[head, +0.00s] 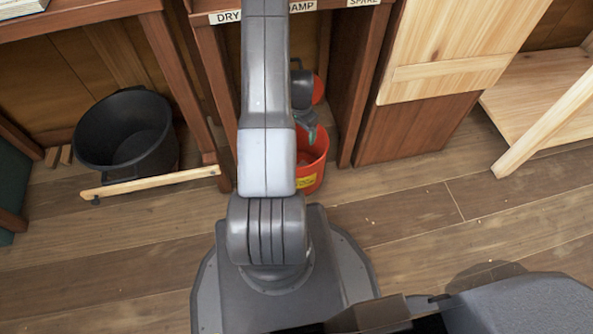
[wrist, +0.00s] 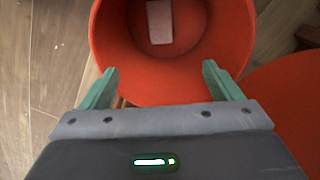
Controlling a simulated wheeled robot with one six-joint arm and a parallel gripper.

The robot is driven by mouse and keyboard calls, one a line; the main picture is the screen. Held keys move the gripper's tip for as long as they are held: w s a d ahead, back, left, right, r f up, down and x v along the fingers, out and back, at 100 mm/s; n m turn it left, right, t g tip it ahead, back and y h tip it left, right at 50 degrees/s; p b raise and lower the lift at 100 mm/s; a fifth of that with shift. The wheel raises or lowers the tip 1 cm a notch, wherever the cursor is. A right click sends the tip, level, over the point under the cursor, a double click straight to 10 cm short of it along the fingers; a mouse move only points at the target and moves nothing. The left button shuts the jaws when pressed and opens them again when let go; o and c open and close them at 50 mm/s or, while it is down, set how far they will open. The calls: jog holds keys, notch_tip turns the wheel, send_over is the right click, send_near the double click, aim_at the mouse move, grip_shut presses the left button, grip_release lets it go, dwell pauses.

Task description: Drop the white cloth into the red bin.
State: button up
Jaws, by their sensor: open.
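The red bin (head: 318,170) stands on the floor below the bench, partly hidden by my arm in the head view. In the wrist view the red bin (wrist: 112,55) fills the upper middle, seen from above into its opening. A flat white piece, the white cloth (wrist: 159,22), lies inside on the bin's floor. My gripper (wrist: 160,80) is open, its two green fingers apart with nothing between them, above the bin's near rim. In the head view my gripper (head: 307,132) is over the bin and partly hidden. The cloth does not show in the head view.
A second red container (wrist: 290,115) is at the right in the wrist view. A black tub (head: 125,135) stands at left with a wooden strip (head: 150,183) before it. Signs DRY (head: 226,17), DAMP and SPARE mark the bench edge. The plank floor at right is clear.

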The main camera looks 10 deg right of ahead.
notch_tip(320, 180, up, 8)
jog(key=p, duration=0.2)
jog(key=shift+f, duration=0.25)
notch_tip(320, 180, down, 8)
jog(key=b, duration=0.2)
notch_tip(320, 180, up, 6)
jog(key=p, duration=0.3)
jog(key=shift+r, duration=0.2)
